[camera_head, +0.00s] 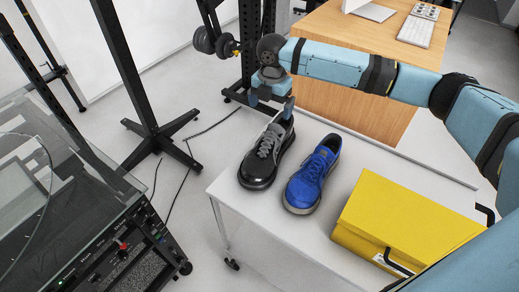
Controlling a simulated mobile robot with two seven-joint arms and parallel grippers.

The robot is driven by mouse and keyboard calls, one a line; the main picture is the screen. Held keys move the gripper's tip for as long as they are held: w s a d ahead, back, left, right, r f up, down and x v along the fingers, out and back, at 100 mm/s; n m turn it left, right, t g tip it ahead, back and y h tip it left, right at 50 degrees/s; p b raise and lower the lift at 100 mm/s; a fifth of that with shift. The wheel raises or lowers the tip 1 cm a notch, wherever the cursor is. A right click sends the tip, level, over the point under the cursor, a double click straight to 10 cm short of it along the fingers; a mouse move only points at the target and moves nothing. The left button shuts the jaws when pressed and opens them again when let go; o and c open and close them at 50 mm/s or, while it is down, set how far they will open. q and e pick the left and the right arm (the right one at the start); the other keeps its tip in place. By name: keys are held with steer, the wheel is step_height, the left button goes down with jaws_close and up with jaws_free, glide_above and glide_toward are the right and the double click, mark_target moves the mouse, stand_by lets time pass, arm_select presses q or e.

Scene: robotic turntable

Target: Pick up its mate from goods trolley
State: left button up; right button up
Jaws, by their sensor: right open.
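A black shoe (262,165) with grey laces and a blue shoe (309,180) stand side by side on the white goods trolley (270,215). Both shoes have their toes toward the front and their heels toward the back. My right gripper (271,103) is at the heel end of the black shoe, with its fingers spread and pointing down. One finger is close to the shoe's collar; I cannot tell whether it touches. The blue shoe is to the right of the gripper, apart from it. My left gripper is not in view.
A wooden desk (345,95) is behind the trolley. My right arm spans the upper right.

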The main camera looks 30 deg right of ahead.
mark_target(269, 131)
step_height(269, 131, down, 9)
steer(key=shift+w+f, duration=0.1)
steer(key=shift+f, duration=2.95)
steer(key=c, duration=1.3)
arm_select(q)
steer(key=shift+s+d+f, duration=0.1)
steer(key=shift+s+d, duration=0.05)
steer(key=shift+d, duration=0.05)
arm_select(e)
steer(key=shift+c, duration=0.5)
steer(key=shift+r, duration=0.2)
